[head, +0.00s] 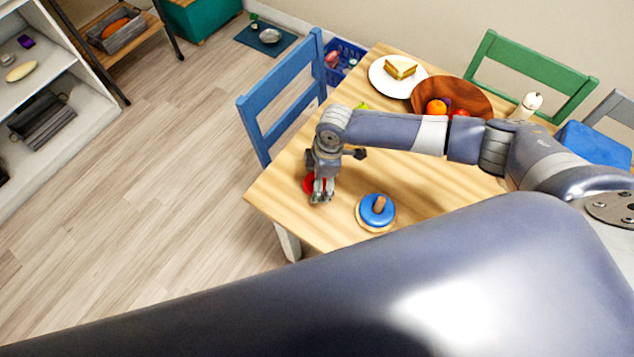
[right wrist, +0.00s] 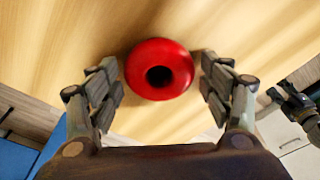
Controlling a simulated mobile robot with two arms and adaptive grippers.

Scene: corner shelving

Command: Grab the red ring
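The red ring (right wrist: 158,70) lies flat on the wooden table, its dark centre hole facing up in the right wrist view. In the head view the red ring (head: 309,184) shows partly behind my right gripper (head: 321,197). My right gripper (right wrist: 163,92) is open, pointing down over the ring. Its fingers are on either side with gaps, not visibly touching it. A dark jointed part at the right edge of the right wrist view looks like my left gripper (right wrist: 291,100); its fingers are unclear.
A blue ring on a wooden peg base (head: 362,222) stands to the right of my gripper. A brown bowl of fruit (head: 478,88), a plate (head: 379,83) with a sandwich and a white bottle (head: 527,106) are farther back. A blue chair (head: 253,112) is at the table's left side.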

